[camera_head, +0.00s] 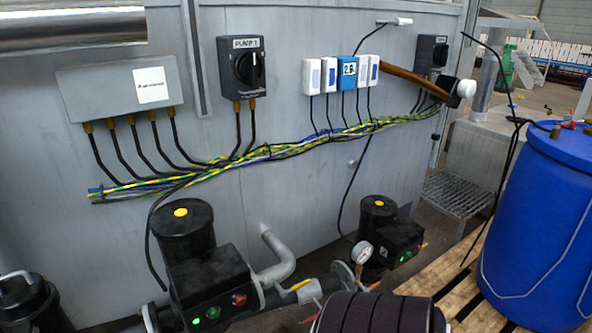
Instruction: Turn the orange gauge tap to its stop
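A small round white-faced pressure gauge (362,252) stands upright on the pipework between the two black pumps, low in the middle right of the head view. A short orange tap handle (375,285) shows just below and right of the gauge. It is small, and I cannot tell its exact angle or how it joins the gauge. A yellow-orange lever (300,285) sits on the pipe further left. A dark rounded shape at the bottom edge covers the pipework below. Neither of my grippers is in view.
The left pump (183,232) and right pump (378,213) flank the pipework. Cables (270,150) cross the grey wall above. A blue drum (540,220) stands on a wooden pallet (465,300) at right. A mallet-like tool (415,82) is by the switch box (431,53).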

